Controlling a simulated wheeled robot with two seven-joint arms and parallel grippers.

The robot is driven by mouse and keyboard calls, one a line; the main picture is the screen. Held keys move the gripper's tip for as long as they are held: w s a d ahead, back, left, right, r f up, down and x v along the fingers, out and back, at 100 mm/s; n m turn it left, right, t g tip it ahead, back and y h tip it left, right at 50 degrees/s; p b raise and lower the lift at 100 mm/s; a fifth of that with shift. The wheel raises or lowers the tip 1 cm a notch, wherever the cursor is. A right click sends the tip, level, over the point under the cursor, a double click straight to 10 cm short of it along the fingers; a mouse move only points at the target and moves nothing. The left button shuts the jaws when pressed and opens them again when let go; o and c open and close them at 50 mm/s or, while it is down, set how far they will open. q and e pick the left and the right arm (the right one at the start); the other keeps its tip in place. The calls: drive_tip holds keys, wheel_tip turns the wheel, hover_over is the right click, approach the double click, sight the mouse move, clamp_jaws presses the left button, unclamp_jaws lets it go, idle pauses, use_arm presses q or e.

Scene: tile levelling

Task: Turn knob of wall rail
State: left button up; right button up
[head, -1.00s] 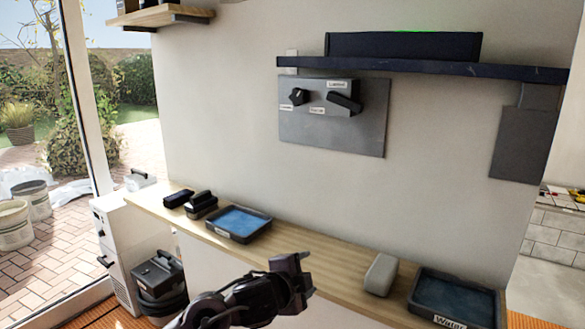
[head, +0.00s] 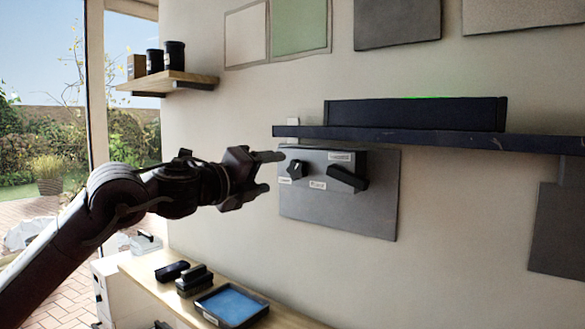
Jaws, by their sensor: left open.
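The wall rail (head: 430,138) is a dark blue ledge across the wall, with a grey panel (head: 340,215) below its left part. A small black knob (head: 297,168) sits at the panel's upper left, above a small white label. A larger black lever-like handle (head: 346,179) is to its right, between white labels too small to read surely. My left gripper (head: 268,171) is open and empty, its fingers pointing right, just left of the small knob in the picture. I cannot tell how far in front of the panel it is. My right gripper is not in view.
A long black box (head: 415,114) with a green glow stands on the rail. Below, a wooden counter (head: 150,268) carries a blue-filled tray (head: 231,305) and dark blocks. A small wooden shelf (head: 168,82) with dark jars is at upper left.

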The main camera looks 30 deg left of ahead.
sight(293, 171)
use_arm(q)
drive_tip(key=w+p, duration=0.1)
drive_tip(key=w, duration=0.1)
drive_tip(key=w+p, duration=0.2)
drive_tip(key=w, duration=0.1)
drive_tip(key=shift+w+d+r, duration=0.15)
drive_tip(key=shift+w+d, duration=0.1)
drive_tip(key=shift+w, duration=0.4)
drive_tip(key=shift+w+f, duration=0.25)
drive_tip(key=shift+w, duration=0.1)
drive_tip(key=c, duration=1)
drive_tip(key=shift+o, duration=0.2)
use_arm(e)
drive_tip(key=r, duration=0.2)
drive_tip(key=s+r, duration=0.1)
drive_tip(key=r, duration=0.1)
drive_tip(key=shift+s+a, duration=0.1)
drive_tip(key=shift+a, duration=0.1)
use_arm(q)
drive_tip(key=n, duration=0.3)
drive_tip(key=shift+f+n, duration=0.1)
drive_tip(key=shift+n, duration=0.2)
drive_tip(key=n, duration=0.4)
drive_tip(key=shift+n, duration=0.3)
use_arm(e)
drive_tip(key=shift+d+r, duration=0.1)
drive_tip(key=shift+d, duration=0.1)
